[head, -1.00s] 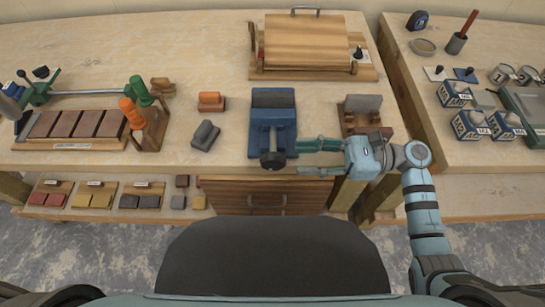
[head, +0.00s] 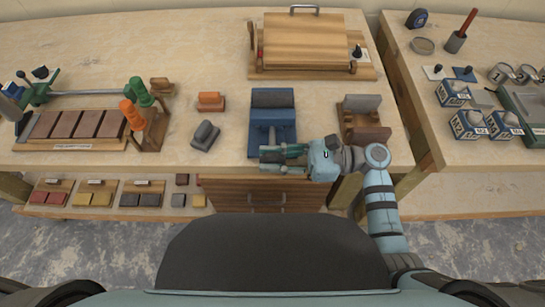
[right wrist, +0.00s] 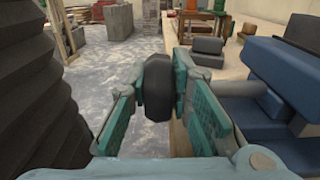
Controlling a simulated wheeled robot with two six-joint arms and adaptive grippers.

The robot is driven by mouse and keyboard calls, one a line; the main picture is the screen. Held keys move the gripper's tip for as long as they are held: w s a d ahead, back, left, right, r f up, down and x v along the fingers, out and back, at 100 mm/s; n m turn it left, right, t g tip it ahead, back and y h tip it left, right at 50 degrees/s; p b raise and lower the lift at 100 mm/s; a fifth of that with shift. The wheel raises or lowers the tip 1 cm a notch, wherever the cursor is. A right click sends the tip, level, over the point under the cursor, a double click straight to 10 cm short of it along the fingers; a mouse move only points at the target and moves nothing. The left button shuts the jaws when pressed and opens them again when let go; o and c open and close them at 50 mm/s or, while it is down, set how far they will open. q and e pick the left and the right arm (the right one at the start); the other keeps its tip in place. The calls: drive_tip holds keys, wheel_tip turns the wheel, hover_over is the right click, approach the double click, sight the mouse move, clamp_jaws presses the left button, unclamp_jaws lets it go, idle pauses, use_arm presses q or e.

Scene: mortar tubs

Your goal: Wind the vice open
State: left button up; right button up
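The blue vice (head: 272,121) stands at the front edge of the bench in the head view, with a dark grey jaw block on top. In the right wrist view its blue body (right wrist: 285,85) is at the right. My right gripper (head: 268,154) is at the front of the vice, reaching in from the right. Its teal fingers are closed in on both sides of the vice's dark round handle (right wrist: 158,88), which shows between the fingertips in the right wrist view. In the head view the fingers hide the handle. My left gripper is not in view.
A brown block holder (head: 363,128) stands right of the vice, close to my right arm. A small grey block (head: 205,135) and an orange one (head: 211,101) lie to its left. A wooden press (head: 310,70) is behind. Drawers (head: 255,193) are below the bench edge.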

drive_tip(key=shift+r+h, duration=0.1)
drive_tip(key=shift+h, duration=0.2)
clamp_jaws()
drive_tip(key=h+p, duration=0.2)
drive_tip(key=h, duration=0.1)
drive_tip(key=shift+a+r, duration=0.1)
drive_tip(key=shift+a, duration=0.05)
drive_tip(key=shift+h+p, duration=1.05)
drive_tip(key=shift+h, duration=0.65)
drive_tip(key=o, duration=0.8)
unclamp_jaws()
drive_tip(key=shift+f, duration=0.2)
drive_tip(key=shift+o, duration=0.2)
